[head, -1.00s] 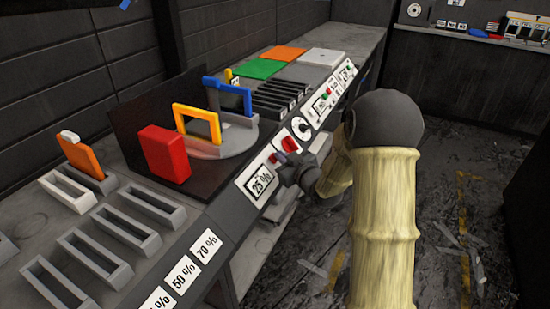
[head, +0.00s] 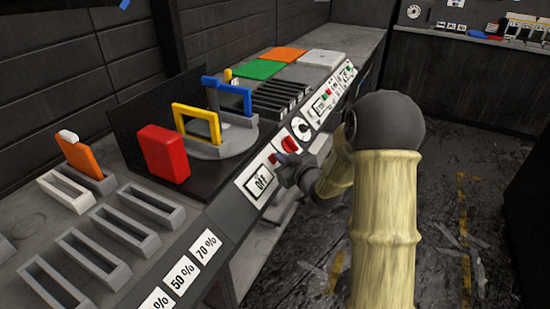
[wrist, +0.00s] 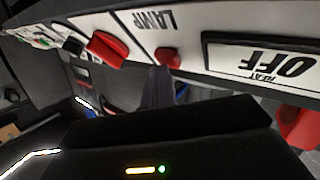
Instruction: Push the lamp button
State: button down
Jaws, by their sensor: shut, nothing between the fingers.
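The small red button (wrist: 168,57) sits beside the upside-down LAMP label (wrist: 155,20) in the wrist view. My gripper (wrist: 159,72) is shut and empty. Its dark fingertips are right at the button, overlapping its lower edge in the picture; I cannot tell whether they press it. In the head view my gripper (head: 284,173) is at the front of the sloped panel, beside the display (head: 262,184) that reads OFF. The display (wrist: 265,60) also shows in the wrist view.
A larger red knob (wrist: 106,48) is close to the button in the wrist view. On the bench stand a yellow frame (head: 197,124), a blue frame (head: 228,95) and a red block (head: 163,153). Grey slotted holders (head: 85,257) fill the near left.

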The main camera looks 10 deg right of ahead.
jog(key=shift+r, duration=0.15)
jog(key=d+r+p, duration=0.1)
jog(key=s+d+r+p, duration=0.2)
jog(key=r, duration=0.1)
jog(key=shift+s+d, duration=0.25)
dwell(0.5)
